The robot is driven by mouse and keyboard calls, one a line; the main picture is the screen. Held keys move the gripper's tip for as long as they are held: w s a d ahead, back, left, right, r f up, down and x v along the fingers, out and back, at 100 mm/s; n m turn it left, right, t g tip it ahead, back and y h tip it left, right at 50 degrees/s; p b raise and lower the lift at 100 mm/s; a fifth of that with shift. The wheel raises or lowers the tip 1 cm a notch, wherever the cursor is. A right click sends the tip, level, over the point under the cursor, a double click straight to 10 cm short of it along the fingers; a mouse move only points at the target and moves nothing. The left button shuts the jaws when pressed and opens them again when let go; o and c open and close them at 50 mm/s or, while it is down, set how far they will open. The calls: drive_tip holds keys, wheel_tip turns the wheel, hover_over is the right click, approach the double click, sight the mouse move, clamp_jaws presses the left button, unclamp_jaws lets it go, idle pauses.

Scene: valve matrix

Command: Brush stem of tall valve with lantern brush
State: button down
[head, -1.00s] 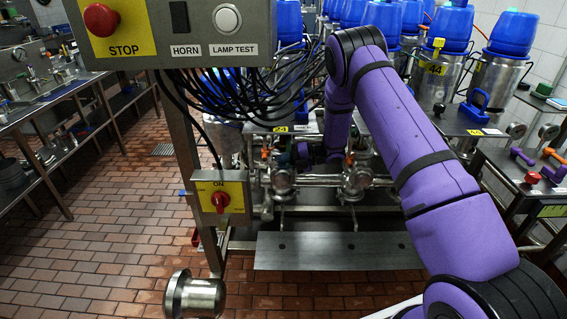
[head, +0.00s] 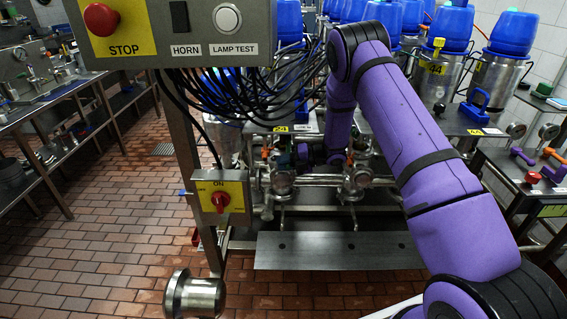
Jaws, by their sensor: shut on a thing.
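Steel valve bodies stand in a row on the pipe rack. One valve (head: 283,183) is left of centre and another valve (head: 357,180) is to its right, below my arm. I cannot tell which one is the tall valve, and no stem shows clearly. My purple arm reaches over the rack and bends down behind the valves. Its far end shows only in part, small and dark among the pipes. My gripper and the lantern brush cannot be made out there.
A control box (head: 170,30) on a post, with hanging black cables, blocks the upper left. A yellow switch plate (head: 221,193) sits lower on the post. Blue-capped steel canisters (head: 495,70) stand behind. A side table (head: 530,180) with loose tools is at right. Tiled floor (head: 100,250) is clear at left.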

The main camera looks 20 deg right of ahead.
drive_tip(key=shift+w, duration=0.15)
drive_tip(key=shift+w+d+r, duration=0.2)
drive_tip(key=shift+w+d, duration=0.05)
drive_tip(key=shift+w, duration=0.3)
drive_tip(key=shift+s, duration=0.15)
drive_tip(key=shift+s+a+f, duration=0.2)
drive_tip(key=shift+s+a, duration=0.05)
drive_tip(key=shift+s, duration=0.3)
drive_tip(key=shift+w+d+f, duration=0.2)
drive_tip(key=shift+w+d, duration=0.05)
drive_tip(key=shift+w, duration=0.45)
